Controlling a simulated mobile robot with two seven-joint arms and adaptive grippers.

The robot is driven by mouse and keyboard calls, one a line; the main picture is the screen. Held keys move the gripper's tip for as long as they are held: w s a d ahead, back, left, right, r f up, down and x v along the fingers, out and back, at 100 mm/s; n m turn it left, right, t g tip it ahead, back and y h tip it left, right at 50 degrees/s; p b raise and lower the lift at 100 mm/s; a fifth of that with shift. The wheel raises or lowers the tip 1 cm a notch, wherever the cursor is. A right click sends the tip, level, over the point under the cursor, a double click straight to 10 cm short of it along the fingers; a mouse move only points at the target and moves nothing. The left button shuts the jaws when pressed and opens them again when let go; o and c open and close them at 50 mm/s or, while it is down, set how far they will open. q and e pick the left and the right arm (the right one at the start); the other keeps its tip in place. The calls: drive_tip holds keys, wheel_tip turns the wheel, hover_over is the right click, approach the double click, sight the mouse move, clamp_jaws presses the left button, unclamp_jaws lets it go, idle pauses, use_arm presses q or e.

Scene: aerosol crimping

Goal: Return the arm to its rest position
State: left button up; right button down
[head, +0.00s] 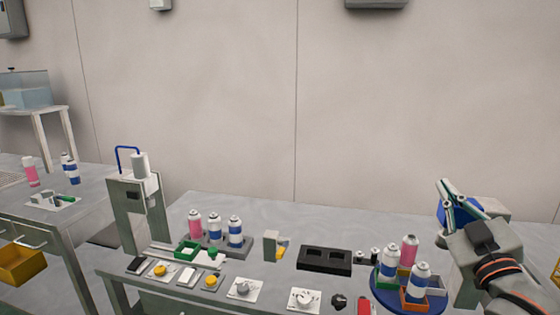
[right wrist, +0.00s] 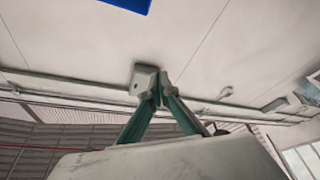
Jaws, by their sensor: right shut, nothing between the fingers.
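My right gripper (head: 447,188) is at the right of the head view, raised above the right end of the bench, with its fingers pointing up. In the right wrist view the fingertips (right wrist: 158,88) meet, and nothing is between them. Behind the fingers that view shows the ceiling and upper walls. My left gripper is in neither view.
Below the right gripper, a blue round turntable (head: 375,290) holds several cans in coloured holders. The crimping press (head: 135,200) stands at the left of the bench, with cans on a grey rack (head: 206,243) beside it.

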drive_tip(key=s+a+f+g+h, duration=0.1)
drive_tip(key=s+f+g, duration=0.25)
drive_tip(key=f, duration=0.85)
drive_tip(key=s+f+g, duration=0.2)
drive_tip(key=f+g, duration=0.2)
drive_tip(key=f, duration=0.8)
drive_tip(key=s+f+n+g+h, duration=0.15)
drive_tip(key=s+f+g, duration=0.55)
drive_tip(key=s+f, duration=1.15)
drive_tip(key=a+f+m+t+y, duration=0.1)
drive_tip(key=a+f+t+y, duration=0.1)
drive_tip(key=a+f, duration=0.4)
drive_tip(key=a+f+m+t+y, duration=0.1)
drive_tip(key=a+f+y, duration=0.4)
drive_tip(key=a, duration=0.6)
drive_tip(key=shift+w+f+t+p, duration=0.35)
drive_tip(key=shift+w+p, duration=0.1)
drive_tip(key=shift+m, duration=0.25)
